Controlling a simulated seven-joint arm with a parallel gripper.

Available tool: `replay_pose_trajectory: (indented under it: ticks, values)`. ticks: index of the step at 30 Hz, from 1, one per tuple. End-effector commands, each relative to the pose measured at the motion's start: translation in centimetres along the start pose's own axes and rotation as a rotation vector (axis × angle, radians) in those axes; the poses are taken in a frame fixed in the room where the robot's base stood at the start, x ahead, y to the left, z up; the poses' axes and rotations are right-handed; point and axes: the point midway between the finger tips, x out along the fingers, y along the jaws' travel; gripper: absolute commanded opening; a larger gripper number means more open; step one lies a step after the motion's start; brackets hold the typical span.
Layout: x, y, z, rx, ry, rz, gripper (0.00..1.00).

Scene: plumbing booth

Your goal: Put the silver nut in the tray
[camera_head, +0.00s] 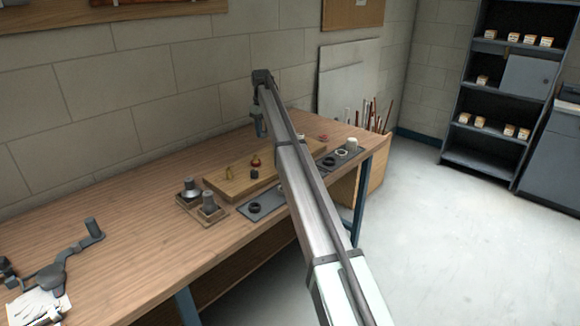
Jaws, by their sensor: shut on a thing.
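My gripper (260,127) hangs from the arm's far end, above the back of the wooden workbench (140,240). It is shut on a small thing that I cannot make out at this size. I cannot pick out the silver nut for certain. A dark grey tray (275,200) lies at the bench's front edge, partly hidden by my arm, with a dark ring (254,208) in it. Another dark tray section (328,173) shows right of the arm, with a dark ring (330,161), a pale ring (341,153) and a white cylinder (350,143).
A wooden board (222,184) holds small brass and dark fittings. The bench's left middle is bare.

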Motion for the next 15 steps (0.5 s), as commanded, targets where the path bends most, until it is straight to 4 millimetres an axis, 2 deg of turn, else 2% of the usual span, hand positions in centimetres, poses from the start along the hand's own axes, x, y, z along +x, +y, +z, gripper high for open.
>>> replay_pose_trajectory:
  ticks: [1,6,9,15]
  values:
    - [0.3,1.8,1.1,0.020,-0.003,-0.001,0.07]
    - [1.8,7.1,5.9,0.085,-0.012,-0.007,0.07]
    - [2.9,9.6,8.7,0.120,-0.018,-0.010,0.07]
    - [4.6,12.7,13.7,0.153,-0.021,-0.014,0.07]
